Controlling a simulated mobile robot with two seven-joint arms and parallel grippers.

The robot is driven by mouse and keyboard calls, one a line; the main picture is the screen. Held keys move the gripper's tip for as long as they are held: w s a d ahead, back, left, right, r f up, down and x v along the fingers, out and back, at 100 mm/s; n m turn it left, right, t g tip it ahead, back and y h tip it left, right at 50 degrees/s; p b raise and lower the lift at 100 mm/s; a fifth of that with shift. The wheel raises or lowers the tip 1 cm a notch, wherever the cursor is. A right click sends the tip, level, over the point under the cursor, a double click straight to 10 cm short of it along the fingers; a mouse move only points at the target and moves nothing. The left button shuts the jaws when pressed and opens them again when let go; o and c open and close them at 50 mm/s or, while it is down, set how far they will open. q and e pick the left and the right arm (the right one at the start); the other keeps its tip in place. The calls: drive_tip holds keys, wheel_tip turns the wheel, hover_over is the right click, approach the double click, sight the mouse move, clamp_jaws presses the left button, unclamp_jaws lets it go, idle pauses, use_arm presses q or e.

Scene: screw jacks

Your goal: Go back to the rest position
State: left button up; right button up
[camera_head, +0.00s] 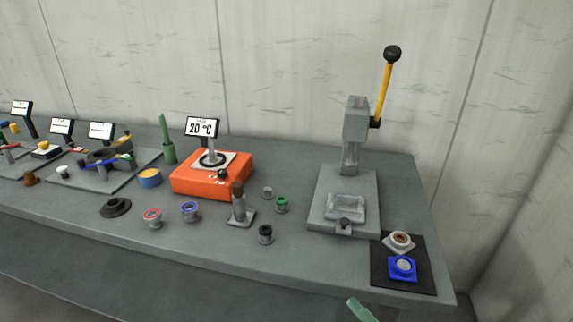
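Neither of my grippers can be made out in the head view. A pale green, rounded piece (361,311) juts in at the bottom edge, in front of the table; I cannot tell what it belongs to. The grey table (300,262) carries an orange heating unit (212,182) with a "20 °C" display (201,127). A grey press (345,195) with a yellow lever (384,90) and black knob stands upright at the right.
A black mat (388,279) at the right front corner holds a white part (398,241) and a blue part (402,268). Fixtures with displays (101,131) fill the left. A wall is behind.

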drive_tip(key=s+d+f+m+g+h, duration=0.3)
drive_tip(key=s+d+f+m+h, duration=0.1)
drive_tip(key=s+f+m, duration=0.5)
drive_tip(key=s+d+f+m+g+h, duration=0.4)
drive_tip(key=s+d+f+m+h, duration=0.1)
drive_tip(key=s+f+m, duration=0.5)
wheel_tip(320, 180, down, 3)
drive_tip(key=shift+s+f+g+h+p, duration=0.25)
drive_tip(key=shift+s+h+p, duration=0.2)
drive_tip(key=shift+s+h, duration=0.65)
drive_tip(key=shift+s, duration=0.15)
